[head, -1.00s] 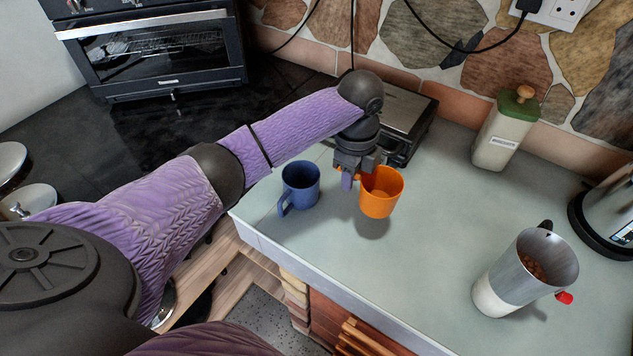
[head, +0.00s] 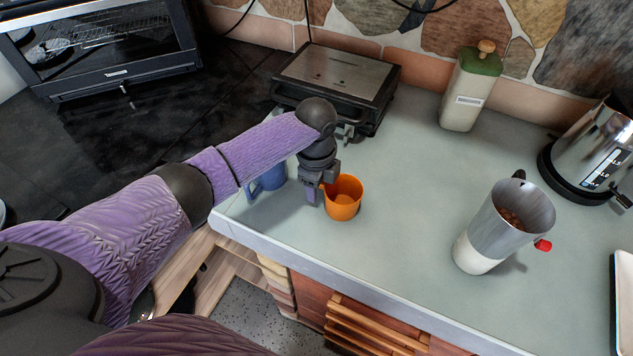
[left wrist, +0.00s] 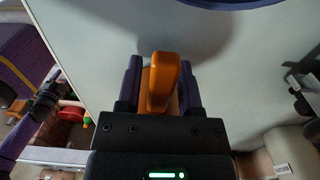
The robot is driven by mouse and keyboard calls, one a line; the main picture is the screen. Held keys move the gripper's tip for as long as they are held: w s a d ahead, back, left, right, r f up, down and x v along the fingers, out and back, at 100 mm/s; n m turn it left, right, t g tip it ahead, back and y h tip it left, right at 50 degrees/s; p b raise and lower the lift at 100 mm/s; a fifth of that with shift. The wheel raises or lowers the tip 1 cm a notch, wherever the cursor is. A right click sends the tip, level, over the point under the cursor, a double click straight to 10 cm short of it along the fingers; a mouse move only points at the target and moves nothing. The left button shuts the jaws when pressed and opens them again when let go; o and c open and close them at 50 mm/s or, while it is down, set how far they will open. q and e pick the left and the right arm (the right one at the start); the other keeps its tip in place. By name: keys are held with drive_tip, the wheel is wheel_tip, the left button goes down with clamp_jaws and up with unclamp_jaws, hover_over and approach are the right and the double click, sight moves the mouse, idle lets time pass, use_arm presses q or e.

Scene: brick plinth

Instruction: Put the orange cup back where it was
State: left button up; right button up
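The orange cup (head: 343,199) stands upright at the front part of the counter, apparently resting on it, with no separate shadow below. My left gripper (head: 313,192) is at its left side, fingers pointing down. In the left wrist view the cup's orange handle (left wrist: 164,82) lies between the two purple fingers (left wrist: 160,88), which look shut on it; the cup body is mostly hidden there. The blue cup (head: 268,180) is left of the gripper, partly hidden behind my arm; its rim shows in the left wrist view (left wrist: 232,4). My right gripper is not in view.
A grill (head: 338,80) stands behind the cups. A green-lidded bottle (head: 466,95) is at the back. A metal container with a white base (head: 482,255) and a kettle (head: 595,160) are at the right. The counter between cup and container is clear.

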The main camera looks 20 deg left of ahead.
use_arm(q)
drive_tip(key=shift+o, duration=0.5)
drive_tip(key=shift+r, duration=0.15)
wheel_tip(320, 180, up, 12)
drive_tip(key=p, duration=0.3)
